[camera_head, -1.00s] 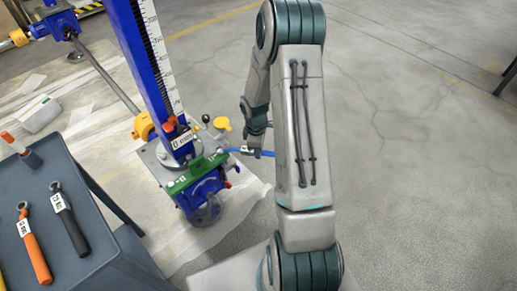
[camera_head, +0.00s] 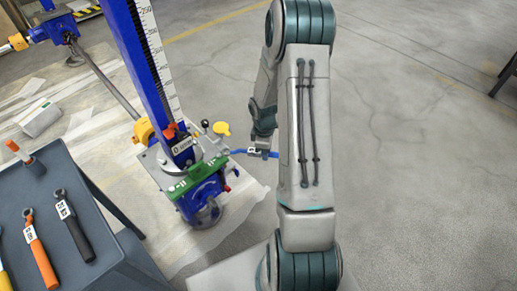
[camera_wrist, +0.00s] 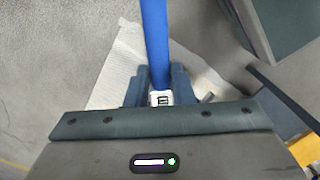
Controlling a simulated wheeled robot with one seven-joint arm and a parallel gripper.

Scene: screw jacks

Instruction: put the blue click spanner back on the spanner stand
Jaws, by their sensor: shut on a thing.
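The blue click spanner (camera_head: 239,151) is in my gripper (camera_head: 262,150), to the right of the blue screw jack in the head view. In the wrist view, its blue handle (camera_wrist: 154,40) runs up from between the jaws of my gripper (camera_wrist: 159,90). A white label sits at the jaws. My gripper is shut on the spanner. The dark grey top with spanners on it (camera_head: 108,240) appears to be the spanner stand, at the lower left. Orange (camera_head: 40,262) and black (camera_head: 75,230) spanners lie on it, with a yellow one at the picture edge.
The blue screw jack (camera_head: 200,190) with its tall scaled column stands between the stand and my gripper. An orange-tipped upright piece (camera_head: 20,155) is on the stand.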

